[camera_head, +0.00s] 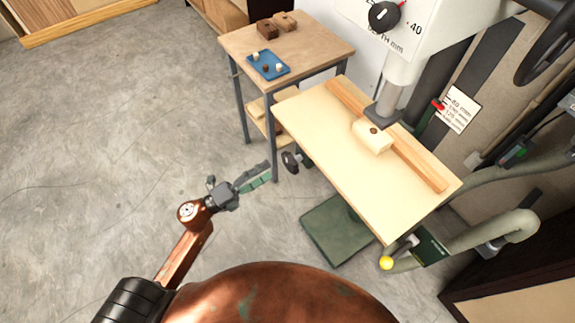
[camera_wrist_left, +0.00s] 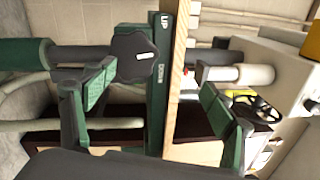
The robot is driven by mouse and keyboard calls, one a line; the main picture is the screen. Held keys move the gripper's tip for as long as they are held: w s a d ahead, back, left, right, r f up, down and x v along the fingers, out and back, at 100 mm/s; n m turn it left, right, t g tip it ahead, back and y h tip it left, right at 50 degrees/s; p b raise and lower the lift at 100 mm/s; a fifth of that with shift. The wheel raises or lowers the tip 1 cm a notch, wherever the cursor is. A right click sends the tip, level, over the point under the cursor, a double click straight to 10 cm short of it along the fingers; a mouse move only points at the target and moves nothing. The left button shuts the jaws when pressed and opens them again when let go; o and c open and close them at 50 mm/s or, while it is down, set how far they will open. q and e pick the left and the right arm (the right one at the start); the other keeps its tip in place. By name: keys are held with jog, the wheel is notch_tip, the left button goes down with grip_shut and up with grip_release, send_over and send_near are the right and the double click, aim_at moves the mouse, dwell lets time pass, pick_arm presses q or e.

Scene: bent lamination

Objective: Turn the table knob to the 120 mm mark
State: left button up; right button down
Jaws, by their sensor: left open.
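The table knob (camera_head: 290,162) is dark and lobed, below the left edge of the pale wooden drill table (camera_head: 420,190). In the left wrist view the knob (camera_wrist_left: 135,55) has a white mark on its face, beside a green plate (camera_wrist_left: 158,85) lettered UP and DOWN. My left gripper (camera_head: 258,177) is open and empty, just left of the knob in the head view. In the left wrist view its fingers (camera_wrist_left: 158,82) stand wide apart, with the knob between them in the picture; contact is not clear. The mark card (camera_head: 460,108) has a red pointer (camera_head: 438,103) near its upper lines. My right gripper is not in view.
A wooden block (camera_head: 372,137) lies on the drill table against a fence (camera_head: 400,140). A side table (camera_head: 325,52) with a blue tray (camera_head: 282,70) stands behind the knob. The floor at left is clear.

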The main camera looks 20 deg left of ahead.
aim_at(288, 166)
pick_arm(q)
jog(key=w+d+f+n, duration=0.1)
jog(key=w+d+n, duration=0.1)
jog(key=n, duration=0.5)
jog(key=w+d+f+n, duration=0.1)
jog(key=w+d+n, duration=0.1)
jog(key=n, duration=0.4)
jog(key=w+d+f+n+y+b, duration=0.1)
jog(key=w+d+f+n, duration=0.1)
jog(key=w+n, duration=0.2)
jog(key=shift+n+g, duration=0.4)
jog(key=shift+n, duration=1.4)
jog(key=shift+r, duration=0.1)
jog(key=shift+c, duration=0.2)
jog(key=shift+s, duration=0.1)
jog(key=c, duration=1.1)
